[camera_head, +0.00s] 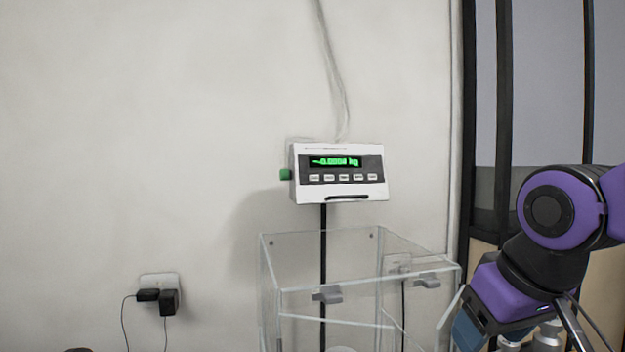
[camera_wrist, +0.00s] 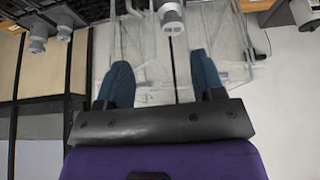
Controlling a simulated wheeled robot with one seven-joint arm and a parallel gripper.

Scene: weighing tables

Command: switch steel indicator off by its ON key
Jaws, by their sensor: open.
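The steel indicator (camera_head: 338,190) is a pale box on a black post in front of the wall, above a clear box. Its display (camera_head: 336,162) is lit green and reads about 0.000 kg, with some digits unclear. A row of several small pale keys (camera_head: 343,178) runs below the display; their labels are too small to read. My gripper is at the lower right of the head view, below and right of the indicator, with its fingertips largely out of frame. In the wrist view my gripper (camera_wrist: 165,82) is open and empty, its two blue fingers apart. The indicator is not clearly visible there.
The clear draft shield (camera_head: 278,290) with grey handles (camera_head: 327,294) stands below the indicator. A wall socket with black plugs (camera_head: 158,296) is at lower left. A dark-framed partition (camera_head: 503,110) stands at right. The wall left of the indicator is clear.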

